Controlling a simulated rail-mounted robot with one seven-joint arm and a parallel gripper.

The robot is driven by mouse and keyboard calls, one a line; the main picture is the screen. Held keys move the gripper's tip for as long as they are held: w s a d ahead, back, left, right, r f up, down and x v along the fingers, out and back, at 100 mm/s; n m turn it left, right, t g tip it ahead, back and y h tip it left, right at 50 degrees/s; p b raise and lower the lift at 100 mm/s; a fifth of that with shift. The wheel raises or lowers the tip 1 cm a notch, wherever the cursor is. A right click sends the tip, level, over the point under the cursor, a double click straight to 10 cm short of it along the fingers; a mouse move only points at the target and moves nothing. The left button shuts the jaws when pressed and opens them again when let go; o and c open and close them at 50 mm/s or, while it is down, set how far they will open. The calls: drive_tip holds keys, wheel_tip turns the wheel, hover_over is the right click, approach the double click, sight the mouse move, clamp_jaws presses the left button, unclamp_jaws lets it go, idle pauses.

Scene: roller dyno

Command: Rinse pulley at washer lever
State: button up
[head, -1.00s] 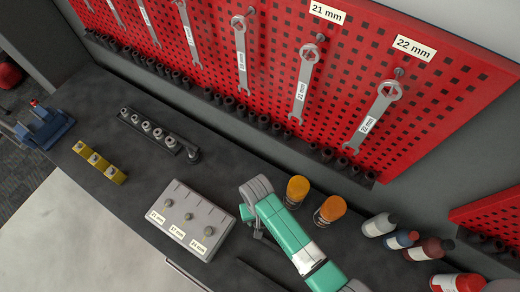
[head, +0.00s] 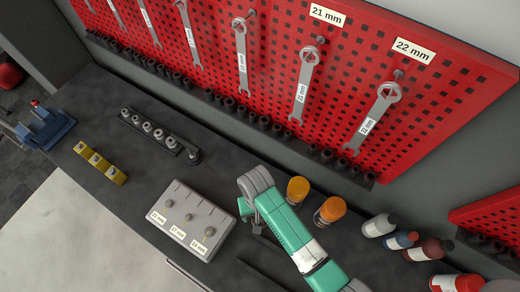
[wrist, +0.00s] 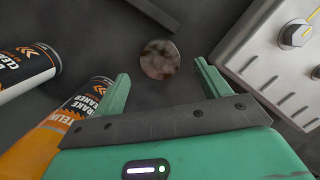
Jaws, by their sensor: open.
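A round, brownish, stained metal disc (wrist: 160,59), which looks like the pulley, lies flat on the dark bench in the wrist view. My gripper (wrist: 165,82) is open, its two green fingers apart, with the disc just ahead and between their tips, not gripped. In the head view my gripper (head: 247,212) is low over the bench, right of the grey knob box, and the disc is hidden by the arm. A blue device (head: 45,128) with a red-tipped knob stands at the far left; I cannot tell whether it is the washer lever.
The grey box with knobs (head: 190,219) is close on one side of my gripper. Orange cleaner cans (head: 298,189) stand close on the other. Bottles (head: 380,225) are further right. A socket rail (head: 150,131) and yellow blocks (head: 99,161) lie left. Wrenches hang on the red pegboard (head: 270,60).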

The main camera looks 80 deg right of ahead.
wheel_tip(320, 180, up, 7)
drive_tip(key=d, duration=0.1)
drive_tip(key=shift+w, duration=0.2)
drive_tip(key=shift+r, duration=0.1)
